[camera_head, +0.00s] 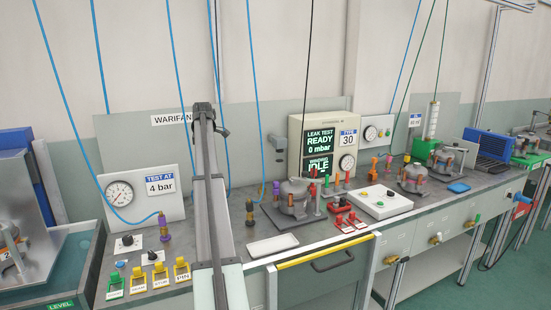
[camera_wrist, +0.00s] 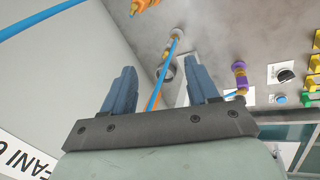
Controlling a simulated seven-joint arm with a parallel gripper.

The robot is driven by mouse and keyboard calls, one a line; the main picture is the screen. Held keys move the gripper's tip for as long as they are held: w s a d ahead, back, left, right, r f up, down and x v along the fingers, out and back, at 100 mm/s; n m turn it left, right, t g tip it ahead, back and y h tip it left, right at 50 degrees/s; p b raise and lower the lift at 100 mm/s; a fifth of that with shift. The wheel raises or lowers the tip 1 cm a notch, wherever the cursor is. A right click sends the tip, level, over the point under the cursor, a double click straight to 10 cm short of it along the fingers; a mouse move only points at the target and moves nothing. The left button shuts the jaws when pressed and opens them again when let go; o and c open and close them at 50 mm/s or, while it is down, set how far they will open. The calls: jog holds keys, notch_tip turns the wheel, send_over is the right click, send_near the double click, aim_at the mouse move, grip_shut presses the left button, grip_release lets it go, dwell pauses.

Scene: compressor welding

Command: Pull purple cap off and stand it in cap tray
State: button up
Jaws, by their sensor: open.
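A small purple part (camera_head: 276,187) stands upright at the left of the compressor (camera_head: 294,194) on its dark base plate; it looks like the purple cap, but it is too small to be sure. A shallow white tray (camera_head: 272,246) lies on the bench in front of the compressor and looks empty. I cannot tell whether it is the cap tray. My gripper (camera_wrist: 161,70) is open, with nothing held between its fingers in the wrist view. My arm rises across the middle-left of the head view, and my fingers are not clearly seen there.
A purple-and-brass hose coupling (camera_head: 163,228) stands at the left; it also shows in the wrist view (camera_wrist: 239,80). Blue hoses hang near my arm. Red holders (camera_head: 350,222) and a white control box (camera_head: 371,202) stand right of the compressor. Yellow tags (camera_head: 160,275) line the left front.

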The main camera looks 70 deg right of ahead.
jog(key=s+d+n+g+y, duration=0.1)
jog(key=s+d, duration=0.3)
jog(key=s, duration=0.3)
jog(key=s+d+n+y, duration=0.1)
jog(key=s+d, duration=0.3)
jog(key=s, duration=0.3)
jog(key=n+g+y, duration=0.1)
send_over(276, 182)
jog(key=f, duration=0.2)
notch_tip(276, 182, down, 13)
jog(key=shift+f, duration=0.1)
grip_shut()
jog(key=c, duration=0.6)
grip_release()
grip_shut()
jog(key=shift+d+r, duration=0.1)
jog(key=shift+r, duration=0.35)
